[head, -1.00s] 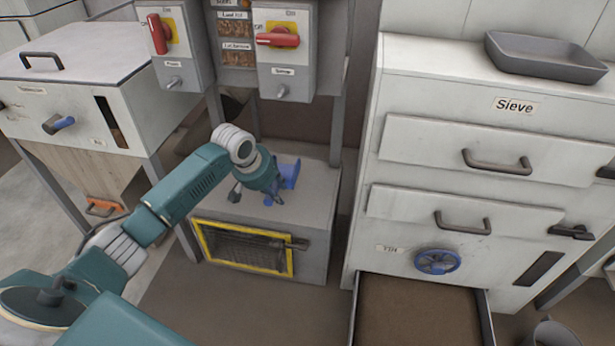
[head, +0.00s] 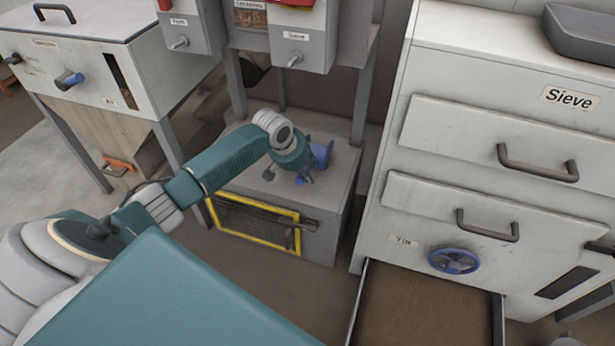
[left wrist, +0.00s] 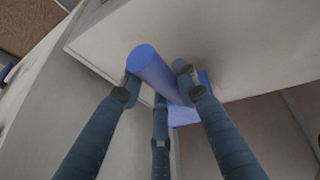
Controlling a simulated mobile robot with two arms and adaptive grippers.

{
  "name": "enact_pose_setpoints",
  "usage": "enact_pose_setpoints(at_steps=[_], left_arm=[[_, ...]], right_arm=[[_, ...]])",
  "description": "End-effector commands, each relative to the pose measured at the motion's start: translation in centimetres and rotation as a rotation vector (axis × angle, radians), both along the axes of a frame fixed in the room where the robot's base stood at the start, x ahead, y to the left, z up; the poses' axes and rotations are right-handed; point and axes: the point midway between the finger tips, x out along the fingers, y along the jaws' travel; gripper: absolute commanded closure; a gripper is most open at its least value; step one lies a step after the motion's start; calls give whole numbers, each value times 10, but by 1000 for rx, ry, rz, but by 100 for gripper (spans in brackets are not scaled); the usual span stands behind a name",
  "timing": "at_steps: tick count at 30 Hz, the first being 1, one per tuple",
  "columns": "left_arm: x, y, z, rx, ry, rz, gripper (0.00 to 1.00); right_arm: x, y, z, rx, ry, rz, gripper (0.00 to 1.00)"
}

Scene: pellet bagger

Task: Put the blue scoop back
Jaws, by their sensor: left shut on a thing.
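The blue scoop (head: 322,153) is at the top of the grey metal base (head: 345,185) under the control boxes. In the left wrist view its round blue handle (left wrist: 150,66) lies between my fingers, and its wider blue part shows behind them. My left gripper (head: 303,174) is shut on the scoop's handle; its three fingers also show in the left wrist view (left wrist: 160,84). The gripper and wrist hide part of the scoop in the head view. I cannot tell whether the scoop touches the base top. My right gripper is not in view.
A yellow-framed mesh door (head: 255,224) is in the base's front. Frame posts (head: 362,100) rise close behind the scoop. The sieve cabinet (head: 440,200) stands at the right, with an open drawer (head: 430,305) below. A white hopper (head: 75,65) stands at the left.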

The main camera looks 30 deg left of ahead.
Motion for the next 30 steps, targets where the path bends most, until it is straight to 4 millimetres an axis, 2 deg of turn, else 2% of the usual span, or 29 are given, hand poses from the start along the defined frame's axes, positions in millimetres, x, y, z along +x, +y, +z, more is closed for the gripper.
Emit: enact_pose_setpoints(at_steps=[1, 4, 17, 18, 20, 30], left_arm=[[0, 0, -11, -1, 1, 1, 100], [0, 0, -20, 0, 0, 0, 100], [0, 0, -24, 1, -2, -1, 100], [0, 0, -23, 1, -1, -1, 62], [0, 0, -24, 2, -1, 0, 50], [0, 0, -21, 2, -1, 0, 50]], right_arm=[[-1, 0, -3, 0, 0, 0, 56], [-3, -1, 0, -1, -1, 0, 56], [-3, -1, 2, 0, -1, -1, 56], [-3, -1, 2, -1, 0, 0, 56], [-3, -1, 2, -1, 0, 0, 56], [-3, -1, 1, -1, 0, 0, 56]])
